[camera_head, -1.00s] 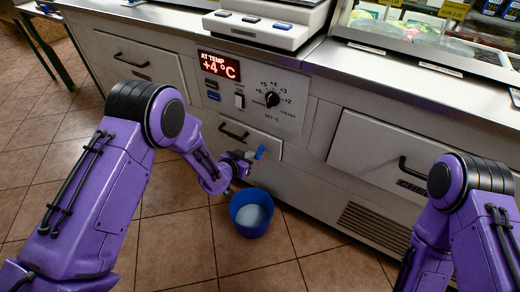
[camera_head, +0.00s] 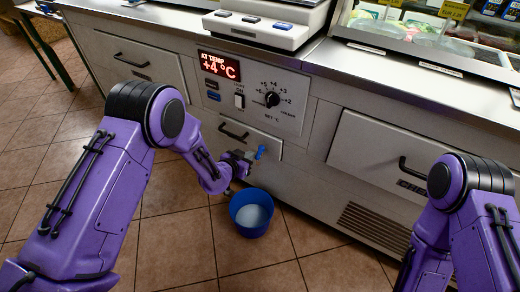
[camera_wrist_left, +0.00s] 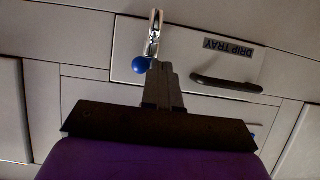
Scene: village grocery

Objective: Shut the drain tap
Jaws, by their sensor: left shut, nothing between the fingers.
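The drain tap's blue lever (camera_head: 261,152) sticks out from the front of the cabinet, below the control panel. In the left wrist view, which is upside down, the tap shows as a chrome body (camera_wrist_left: 155,28) with a blue knob end (camera_wrist_left: 141,65). My left gripper (camera_head: 246,157) is shut and empty, just left of the lever. In the left wrist view its fingers (camera_wrist_left: 160,80) are close beside the blue knob; I cannot tell whether they touch it. My right gripper is out of view; only my right arm shows.
A blue bucket (camera_head: 250,228) with pale contents stands on the tiled floor under the tap. The drip tray front has a dark handle (camera_head: 233,131), also seen in the left wrist view (camera_wrist_left: 226,84). A dial and +4 °C display are above. Floor around the bucket is clear.

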